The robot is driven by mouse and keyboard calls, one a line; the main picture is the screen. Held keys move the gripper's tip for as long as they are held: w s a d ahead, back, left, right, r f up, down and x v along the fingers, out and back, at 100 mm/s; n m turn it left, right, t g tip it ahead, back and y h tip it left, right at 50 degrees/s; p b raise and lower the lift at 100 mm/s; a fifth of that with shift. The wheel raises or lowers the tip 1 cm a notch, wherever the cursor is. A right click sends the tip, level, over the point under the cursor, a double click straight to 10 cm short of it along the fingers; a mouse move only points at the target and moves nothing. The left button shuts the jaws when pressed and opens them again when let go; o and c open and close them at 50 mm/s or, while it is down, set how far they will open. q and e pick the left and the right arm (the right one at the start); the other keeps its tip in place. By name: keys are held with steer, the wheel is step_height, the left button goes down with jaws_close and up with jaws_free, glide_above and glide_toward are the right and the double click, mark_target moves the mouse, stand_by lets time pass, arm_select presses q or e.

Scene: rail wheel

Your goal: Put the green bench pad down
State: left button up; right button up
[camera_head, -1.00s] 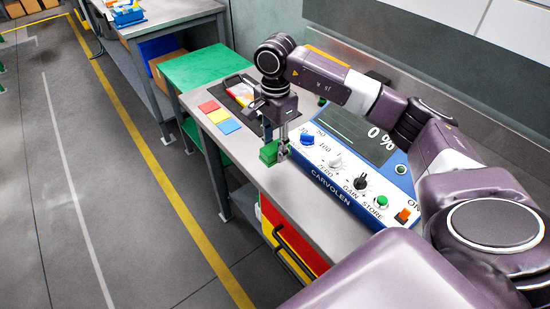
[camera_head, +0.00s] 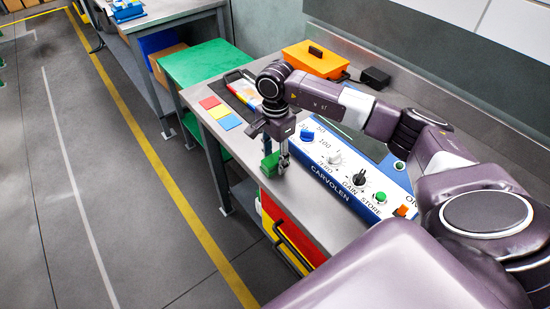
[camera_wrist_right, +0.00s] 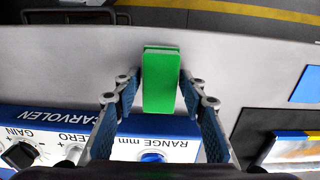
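The green bench pad (camera_head: 269,165) is a small green block at the bench's front edge, beside the blue-and-white instrument. My right gripper (camera_head: 283,160) points down at it. In the right wrist view the pad (camera_wrist_right: 161,80) stands lengthwise between the two blue-lined fingers (camera_wrist_right: 160,85), which close in on its sides. It looks gripped near the fingertips. I cannot tell whether its underside touches the grey bench top (camera_wrist_right: 245,75). My left gripper is not in view.
The instrument (camera_head: 340,170) with knobs fills the bench behind the pad. Red, yellow and blue tiles (camera_head: 220,112) lie to the left, before a dark tray (camera_head: 240,88). An orange case (camera_head: 315,60) stands at the back. Bare bench lies between tiles and pad.

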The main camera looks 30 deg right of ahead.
mark_target(275, 157)
steer(key=shift+o, duration=0.9)
steer(key=shift+r, duration=0.45)
step_height(275, 157, up, 12)
steer(key=b, duration=0.3)
steer(key=shift+f+b, duration=0.25)
steer(key=shift+b, duration=0.15)
steer(key=shift+f, duration=0.1)
